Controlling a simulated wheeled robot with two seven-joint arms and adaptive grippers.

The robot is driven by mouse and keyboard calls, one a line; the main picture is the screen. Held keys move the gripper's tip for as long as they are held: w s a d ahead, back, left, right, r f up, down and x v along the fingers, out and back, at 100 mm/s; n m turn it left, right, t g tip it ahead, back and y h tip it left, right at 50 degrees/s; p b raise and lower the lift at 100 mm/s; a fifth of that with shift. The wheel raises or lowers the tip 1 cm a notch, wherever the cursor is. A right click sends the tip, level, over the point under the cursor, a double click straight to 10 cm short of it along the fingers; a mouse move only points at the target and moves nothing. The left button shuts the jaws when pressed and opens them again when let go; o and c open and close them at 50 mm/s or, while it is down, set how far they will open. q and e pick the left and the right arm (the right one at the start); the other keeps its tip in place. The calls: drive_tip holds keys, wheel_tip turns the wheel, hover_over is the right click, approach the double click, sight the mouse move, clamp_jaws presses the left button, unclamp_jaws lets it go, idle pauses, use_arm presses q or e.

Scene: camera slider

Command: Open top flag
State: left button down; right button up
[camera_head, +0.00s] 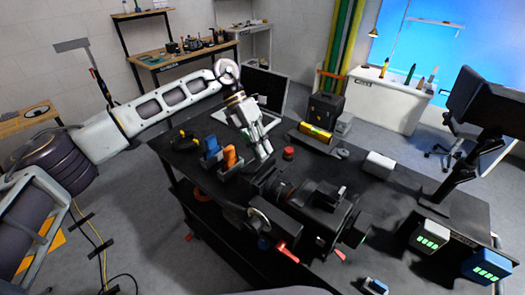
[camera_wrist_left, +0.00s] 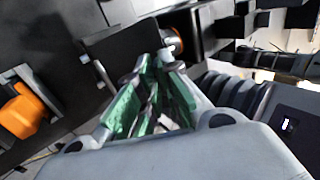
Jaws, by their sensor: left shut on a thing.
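The black camera (camera_head: 318,212) lies on the dark cart top, its lens (camera_head: 277,188) pointing left toward a dark box-like front piece. My left gripper (camera_head: 264,152) reaches down over that front end. In the left wrist view, its green-padded fingers (camera_wrist_left: 152,75) are closed together, with their tips at the edge of a flat black panel, the top flag (camera_wrist_left: 118,42). The fingers hide the gripped edge, and the flag's tilt is hard to judge. The ribbed lens (camera_wrist_left: 232,92) shows to the right of the fingers. My right gripper is not in view.
Orange and blue clamps (camera_head: 231,158) stand left of the gripper. A red button (camera_head: 288,153) and a white box (camera_head: 379,164) sit behind the camera. A monitor on an arm (camera_head: 462,150) rises at right.

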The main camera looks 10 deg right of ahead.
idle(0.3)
use_arm(q)
drive_tip(key=c, duration=1.6)
unclamp_jaws()
drive_tip(key=shift+r, duration=0.1)
drive_tip(key=v, duration=1.2)
drive_tip(key=shift+w, duration=0.1)
